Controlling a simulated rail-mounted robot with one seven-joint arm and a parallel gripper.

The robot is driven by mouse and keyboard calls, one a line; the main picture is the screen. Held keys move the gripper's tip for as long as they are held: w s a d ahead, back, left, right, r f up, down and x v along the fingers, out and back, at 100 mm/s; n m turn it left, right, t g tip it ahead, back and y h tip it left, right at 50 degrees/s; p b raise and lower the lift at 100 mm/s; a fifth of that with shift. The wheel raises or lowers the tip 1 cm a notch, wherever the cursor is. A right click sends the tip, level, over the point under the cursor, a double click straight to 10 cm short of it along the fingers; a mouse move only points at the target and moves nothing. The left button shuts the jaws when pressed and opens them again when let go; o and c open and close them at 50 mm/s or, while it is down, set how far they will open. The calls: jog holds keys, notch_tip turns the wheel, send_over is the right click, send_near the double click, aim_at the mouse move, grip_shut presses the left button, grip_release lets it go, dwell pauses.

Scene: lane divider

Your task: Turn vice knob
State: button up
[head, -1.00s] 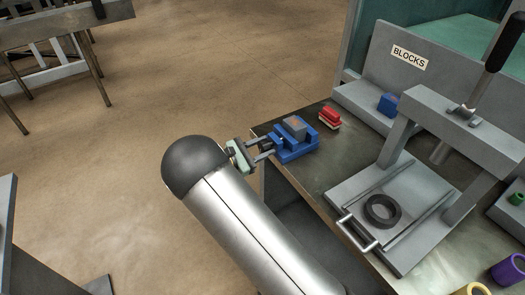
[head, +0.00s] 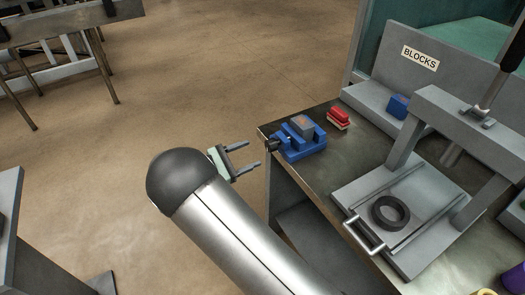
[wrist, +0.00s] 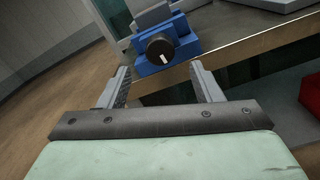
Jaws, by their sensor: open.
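A blue vice (head: 291,148) sits at the near left corner of the workbench, with a grey block (head: 302,126) in its jaws. Its round black knob (wrist: 159,47) with a white pointer line faces me in the wrist view; the knob (head: 272,146) also shows at the vice's left end in the head view. My gripper (head: 250,154) is open and empty, just left of the bench edge and apart from the knob. In the wrist view the fingers (wrist: 160,84) spread to either side below the knob, with nothing between them.
A blue block (head: 398,105) lies by the BLOCKS panel (head: 420,58).

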jog(key=b+v, duration=0.1)
jog(key=v, duration=0.8)
jog(key=shift+s+a, duration=0.15)
dwell(0.5)
jog(key=n+p, duration=0.5)
jog(key=p, duration=0.6)
send_near(267, 148)
jog(key=x, duration=0.8)
jog(key=shift+d+r, duration=0.2)
jog(key=shift+d, duration=0.2)
jog(key=shift+x, duration=0.85)
jog(key=shift+a+f, duration=0.1)
jog(key=shift+c, duration=0.3)
jog(key=c, duration=0.9)
